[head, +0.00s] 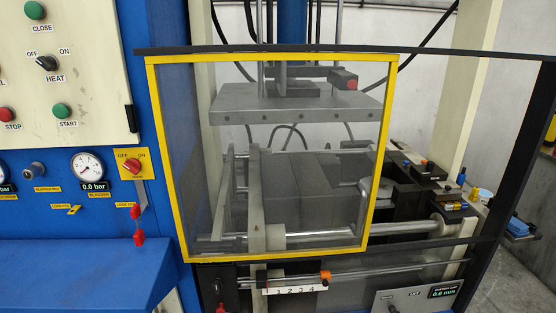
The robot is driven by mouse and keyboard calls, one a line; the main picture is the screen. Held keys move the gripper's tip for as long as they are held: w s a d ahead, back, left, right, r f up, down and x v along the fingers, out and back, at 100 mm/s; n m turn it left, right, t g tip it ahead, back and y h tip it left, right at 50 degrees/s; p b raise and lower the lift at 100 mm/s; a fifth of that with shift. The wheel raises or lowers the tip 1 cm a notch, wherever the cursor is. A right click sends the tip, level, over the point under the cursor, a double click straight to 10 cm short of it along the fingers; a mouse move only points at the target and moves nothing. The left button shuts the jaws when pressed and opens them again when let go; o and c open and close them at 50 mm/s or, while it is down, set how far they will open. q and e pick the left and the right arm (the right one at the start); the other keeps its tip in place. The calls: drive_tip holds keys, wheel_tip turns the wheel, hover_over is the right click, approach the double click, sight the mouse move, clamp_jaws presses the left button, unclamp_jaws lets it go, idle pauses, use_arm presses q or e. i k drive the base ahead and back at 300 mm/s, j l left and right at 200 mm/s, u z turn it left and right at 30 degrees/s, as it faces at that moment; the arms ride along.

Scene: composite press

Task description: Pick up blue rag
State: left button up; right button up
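A small blue item (517,227) lies low at the far right of the head view, beyond the press frame. It may be the blue rag, but it is too small to tell for sure. It rests on a dark surface, near a small pale cup. Neither of my grippers shows in this view, so their state and their distance from the blue item cannot be seen.
The press with its yellow-framed guard (383,160) fills the middle. A blue control cabinet (60,230) with gauges and buttons stands at the left. A black frame post (522,160) stands in front at the right. Grey floor (530,268) shows at the lower right.

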sight(517, 227)
drive_tip(key=z, duration=1.55)
